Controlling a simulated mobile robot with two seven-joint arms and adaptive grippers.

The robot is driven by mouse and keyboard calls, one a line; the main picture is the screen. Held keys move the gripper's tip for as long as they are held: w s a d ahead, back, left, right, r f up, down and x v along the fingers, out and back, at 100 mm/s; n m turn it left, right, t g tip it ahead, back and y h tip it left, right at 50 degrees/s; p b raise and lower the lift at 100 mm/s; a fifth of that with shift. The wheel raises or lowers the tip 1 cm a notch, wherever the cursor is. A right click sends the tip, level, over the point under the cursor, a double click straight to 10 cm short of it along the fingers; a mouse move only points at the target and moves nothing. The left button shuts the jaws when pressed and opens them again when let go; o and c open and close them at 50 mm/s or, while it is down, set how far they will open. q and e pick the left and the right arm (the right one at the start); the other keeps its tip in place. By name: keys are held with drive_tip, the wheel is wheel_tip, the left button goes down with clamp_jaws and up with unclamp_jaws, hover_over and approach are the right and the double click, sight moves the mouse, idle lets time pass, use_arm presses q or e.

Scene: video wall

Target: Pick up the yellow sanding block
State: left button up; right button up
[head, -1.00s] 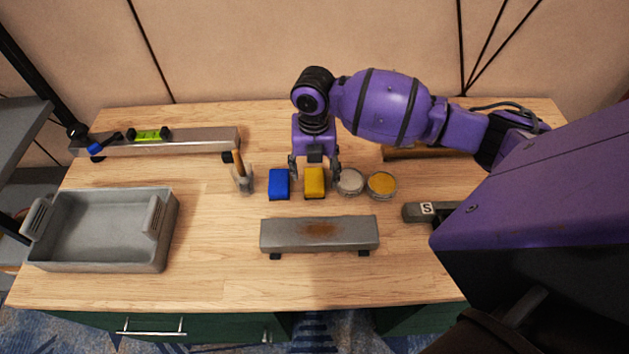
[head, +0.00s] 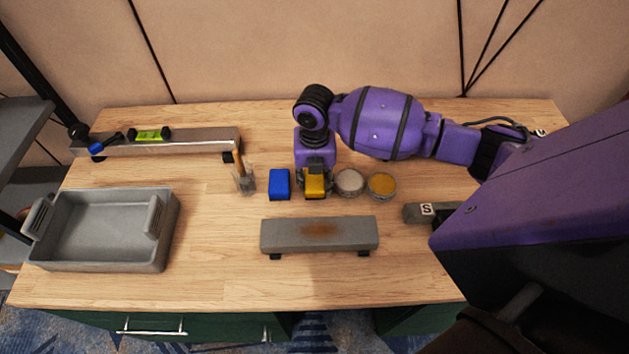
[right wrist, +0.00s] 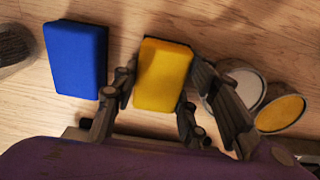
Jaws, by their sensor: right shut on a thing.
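The yellow sanding block (head: 315,187) lies on the wooden bench between a blue block and two round tins. It also shows in the right wrist view (right wrist: 162,75). My right gripper (head: 314,184) is lowered over it, with a finger on each side, shut on the block. In the right wrist view the fingers (right wrist: 158,95) flank its near half. The block appears to be at bench level; I cannot tell whether it is lifted. The gripper hides the block's far part in the head view. My left gripper is not in view.
The blue block (head: 279,184) stands close on the left, and the tins (head: 350,182) and (head: 381,185) close on the right. A rusty grey bar (head: 319,235) lies in front. A grey tray (head: 160,255) is at the left.

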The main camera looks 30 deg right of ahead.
sight(314, 179)
drive_tip(key=shift+r, duration=0.55)
wheel_tip(314, 179, up, 2)
drive_tip(key=shift+r, duration=0.2)
drive_tip(key=s+a+r, duration=0.2)
drive_tip(key=s+r, duration=0.1)
drive_tip(key=s, duration=0.1)
drive_tip(key=s+a+r, duration=0.2)
drive_tip(key=s+r, duration=0.1)
drive_tip(key=s, duration=0.1)
drive_tip(key=s+a+r+p, duration=0.1)
drive_tip(key=s+a+r, duration=0.1)
drive_tip(key=s+r, duration=0.1)
drive_tip(key=shift+s+a+r, duration=0.2)
drive_tip(key=shift+s+r, duration=0.05)
drive_tip(key=shift+s, duration=0.5)
